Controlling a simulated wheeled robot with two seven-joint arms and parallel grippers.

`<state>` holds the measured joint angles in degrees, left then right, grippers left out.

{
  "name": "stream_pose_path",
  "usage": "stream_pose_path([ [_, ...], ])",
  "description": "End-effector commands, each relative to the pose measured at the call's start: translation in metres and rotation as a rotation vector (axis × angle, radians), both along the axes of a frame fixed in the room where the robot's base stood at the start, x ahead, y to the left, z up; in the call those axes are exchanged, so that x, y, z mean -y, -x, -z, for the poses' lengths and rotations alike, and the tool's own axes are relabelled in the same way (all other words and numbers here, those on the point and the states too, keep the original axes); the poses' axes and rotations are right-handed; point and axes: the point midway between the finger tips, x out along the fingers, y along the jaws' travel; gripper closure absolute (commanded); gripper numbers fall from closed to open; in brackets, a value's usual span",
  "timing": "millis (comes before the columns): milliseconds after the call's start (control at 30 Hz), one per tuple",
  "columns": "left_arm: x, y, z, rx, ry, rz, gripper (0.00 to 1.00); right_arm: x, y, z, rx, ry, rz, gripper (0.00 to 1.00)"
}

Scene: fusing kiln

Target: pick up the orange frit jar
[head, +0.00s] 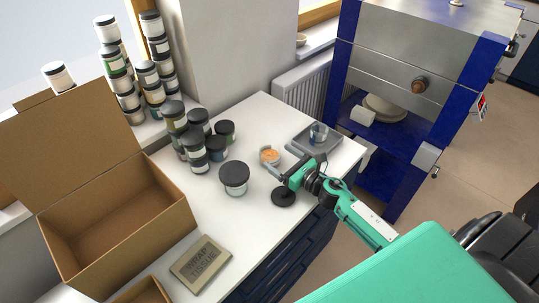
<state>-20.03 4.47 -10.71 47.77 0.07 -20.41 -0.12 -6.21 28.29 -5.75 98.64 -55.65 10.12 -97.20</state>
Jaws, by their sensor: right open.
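The orange frit jar (269,155) stands without a lid on the white worktop, its orange contents showing at the top. My right gripper (277,165) is open and low over the worktop, its fingertips close to the near right side of the jar. I cannot tell whether they touch it. A round black lid (284,197) lies on the worktop just below the gripper. My left gripper is not in view.
A grey tray (300,146) with a clear glass vessel (319,134) stands right of the jar. A wide black-lidded jar (234,177) and several taller jars (193,149) stand left. The kiln (400,62) is at right.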

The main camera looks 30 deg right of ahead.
Motion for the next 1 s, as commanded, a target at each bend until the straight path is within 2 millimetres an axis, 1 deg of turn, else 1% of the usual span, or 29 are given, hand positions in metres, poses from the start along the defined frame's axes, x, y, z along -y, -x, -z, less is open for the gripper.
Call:
stream_pose_path([
  [33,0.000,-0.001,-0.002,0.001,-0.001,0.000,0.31,-0.002,-0.006,-0.002,0.001,-0.001,0.000,0.16],
  [100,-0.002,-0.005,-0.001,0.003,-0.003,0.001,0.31,-0.005,-0.012,-0.001,0.000,-0.001,0.000,0.16],
  [233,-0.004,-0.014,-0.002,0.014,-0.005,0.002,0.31,-0.006,-0.018,0.000,0.000,0.000,0.000,0.16],
  [367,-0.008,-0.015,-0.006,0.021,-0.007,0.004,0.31,-0.008,-0.026,-0.002,0.001,-0.001,0.001,0.16],
  [467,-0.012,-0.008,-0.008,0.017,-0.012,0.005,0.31,-0.011,-0.039,-0.002,0.000,-0.003,0.000,0.16],
  [600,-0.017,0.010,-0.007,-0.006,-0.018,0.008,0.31,-0.016,-0.057,-0.001,0.000,-0.002,0.000,0.16],
  [700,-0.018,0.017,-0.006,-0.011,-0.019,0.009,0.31,-0.018,-0.065,-0.001,0.001,-0.001,0.000,0.16],
  [833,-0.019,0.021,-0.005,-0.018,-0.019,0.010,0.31,-0.020,-0.068,0.001,-0.001,0.000,0.000,0.16],
  [1000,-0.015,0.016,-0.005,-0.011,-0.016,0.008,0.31,-0.020,-0.068,0.001,-0.001,0.000,0.000,0.16],
])
